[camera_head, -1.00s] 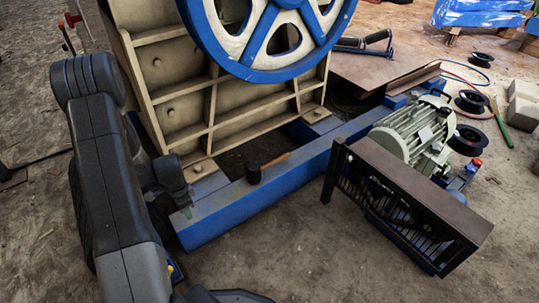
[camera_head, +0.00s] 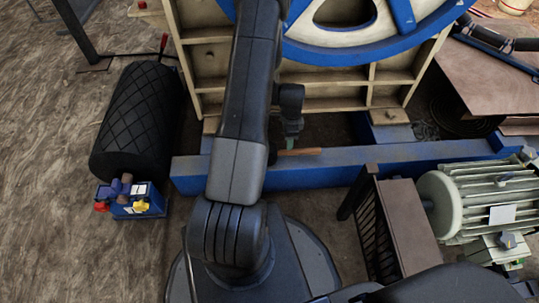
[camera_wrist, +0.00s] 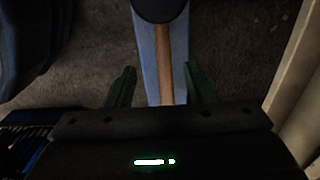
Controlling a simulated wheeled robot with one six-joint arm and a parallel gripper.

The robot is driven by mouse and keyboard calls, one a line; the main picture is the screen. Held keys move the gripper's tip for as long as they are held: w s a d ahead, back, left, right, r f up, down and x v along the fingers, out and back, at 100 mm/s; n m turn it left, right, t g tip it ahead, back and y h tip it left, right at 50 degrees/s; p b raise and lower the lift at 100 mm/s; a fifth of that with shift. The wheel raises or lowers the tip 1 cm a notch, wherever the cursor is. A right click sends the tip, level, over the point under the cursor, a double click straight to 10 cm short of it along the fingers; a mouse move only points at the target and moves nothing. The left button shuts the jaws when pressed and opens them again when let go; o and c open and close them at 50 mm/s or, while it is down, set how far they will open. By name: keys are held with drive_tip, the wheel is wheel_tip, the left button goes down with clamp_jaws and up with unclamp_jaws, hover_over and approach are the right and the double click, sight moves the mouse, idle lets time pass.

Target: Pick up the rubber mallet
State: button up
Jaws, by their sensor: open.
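The rubber mallet lies on the blue beam of the crusher frame. In the head view its wooden handle (camera_head: 301,152) shows to the right of my gripper (camera_head: 290,143), while its black head is mostly hidden by my arm. In the wrist view the black mallet head (camera_wrist: 160,8) is at the top edge, and the handle (camera_wrist: 165,55) runs down between the green fingers of my gripper (camera_wrist: 158,72). The gripper is open, with one finger on each side of the handle in the picture. I cannot tell how far above the handle the fingertips are.
The cream crusher body (camera_head: 205,65) and blue-and-white flywheel (camera_head: 340,45) rise behind the beam (camera_head: 400,155). A green-grey motor (camera_head: 480,200) and dark slatted guard (camera_head: 395,225) stand at right. A black cylinder (camera_head: 135,120) and small blue box (camera_head: 135,205) stand at left.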

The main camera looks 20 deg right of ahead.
sight(289, 153)
drive_tip(key=f, duration=0.3)
drive_tip(key=f+b, duration=0.1)
drive_tip(key=shift+d+f, duration=0.35)
drive_tip(key=shift+f, duration=0.05)
drive_tip(key=shift+w+f+b, duration=0.15)
drive_tip(key=shift+f+b, duration=1.2)
drive_tip(key=shift+f, duration=1.5)
clamp_jaws()
